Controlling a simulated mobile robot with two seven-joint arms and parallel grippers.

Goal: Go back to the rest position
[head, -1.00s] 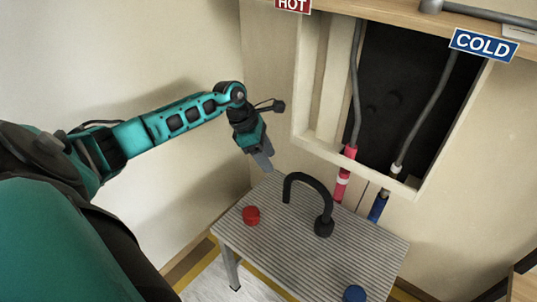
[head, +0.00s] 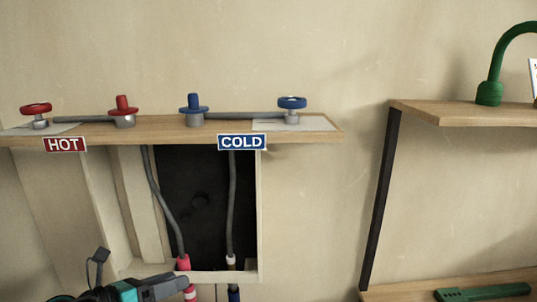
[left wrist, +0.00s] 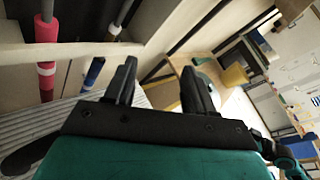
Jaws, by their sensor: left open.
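My left gripper (head: 172,285) shows at the bottom left of the head view, in front of the lower edge of the wall opening. In the left wrist view its two black fingers (left wrist: 161,78) stand apart with nothing between them. The red hot pipe (left wrist: 45,50) and the blue-ended cold pipe (left wrist: 92,72) are to the left of the fingers there. The right gripper is in no view.
A wooden shelf (head: 165,132) carries red and blue valves above the dark opening (head: 195,200). A second shelf (head: 450,113) with a green faucet (head: 490,92) is at the right. In the wrist view a ridged table (left wrist: 60,115) lies at lower left.

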